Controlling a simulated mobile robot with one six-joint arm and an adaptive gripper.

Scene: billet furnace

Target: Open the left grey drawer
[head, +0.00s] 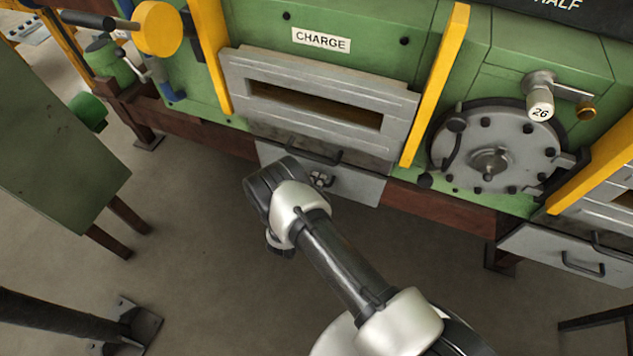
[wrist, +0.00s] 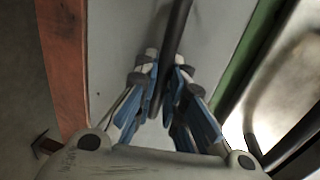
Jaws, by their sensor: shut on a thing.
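The left grey drawer (head: 355,186) is under the CHARGE door in the head view. Its front looks flush with the frame. Its dark bar handle (head: 325,157) runs across the upper part of the front. My gripper (head: 320,178) is at the drawer front, partly hidden behind my wrist. In the wrist view my gripper (wrist: 163,72) has its blue-and-grey fingers on both sides of the dark handle bar (wrist: 178,25), closed on it. The grey drawer front (wrist: 105,60) fills the background there.
The grey CHARGE door (head: 390,97) is above the drawer, between yellow posts. A round grey hatch (head: 490,163) and another grey drawer (head: 530,248) are to the right. A green cabinet (head: 60,150) stands at left. The floor before the drawer is mostly clear.

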